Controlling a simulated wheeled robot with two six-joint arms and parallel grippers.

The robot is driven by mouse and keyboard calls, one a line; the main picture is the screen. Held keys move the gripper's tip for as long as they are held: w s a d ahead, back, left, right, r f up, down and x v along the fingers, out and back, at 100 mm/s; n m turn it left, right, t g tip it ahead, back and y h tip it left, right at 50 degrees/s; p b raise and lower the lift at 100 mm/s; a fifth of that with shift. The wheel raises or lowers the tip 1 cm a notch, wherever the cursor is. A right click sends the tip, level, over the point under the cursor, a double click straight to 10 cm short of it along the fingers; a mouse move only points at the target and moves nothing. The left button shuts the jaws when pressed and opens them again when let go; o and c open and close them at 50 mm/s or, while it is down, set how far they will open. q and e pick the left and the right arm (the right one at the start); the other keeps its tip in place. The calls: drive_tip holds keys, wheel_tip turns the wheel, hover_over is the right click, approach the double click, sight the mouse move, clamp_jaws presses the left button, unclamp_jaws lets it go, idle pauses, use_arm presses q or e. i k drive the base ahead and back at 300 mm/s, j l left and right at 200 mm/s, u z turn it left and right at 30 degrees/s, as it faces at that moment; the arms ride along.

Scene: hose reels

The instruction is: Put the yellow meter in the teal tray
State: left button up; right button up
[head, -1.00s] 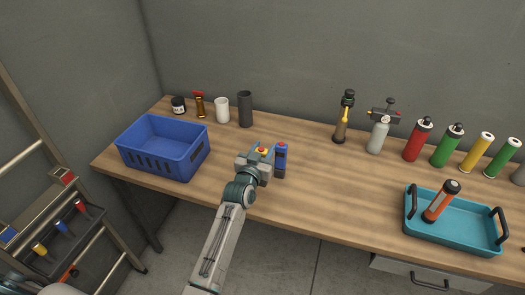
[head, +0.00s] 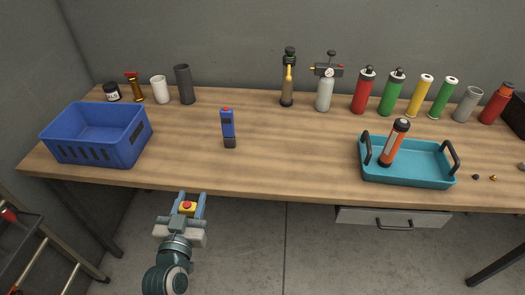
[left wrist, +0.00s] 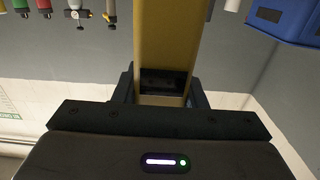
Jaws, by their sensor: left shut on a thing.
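The yellow meter shows in the head view (head: 188,208) as a small yellow end with a red top between my left fingers. In the left wrist view it is a long yellow body (left wrist: 165,45) between the jaws. My left gripper (head: 190,202) is shut on it, in front of the table's front edge, over the floor. The teal tray (head: 405,179) stands on the right part of the table, far to the right of the gripper. It has two dark handles, and an orange and black flashlight (head: 394,143) stands tilted in it. My right gripper is not in view.
A blue crate (head: 98,150) is at the left. Several bottles and cylinders line the back, including a red one (head: 363,92). The tabletop between the blue meter and tray is clear.

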sight(418, 167)
drive_tip(key=l, duration=0.95)
drive_tip(key=k+l, duration=0.1)
drive_tip(key=l, duration=0.85)
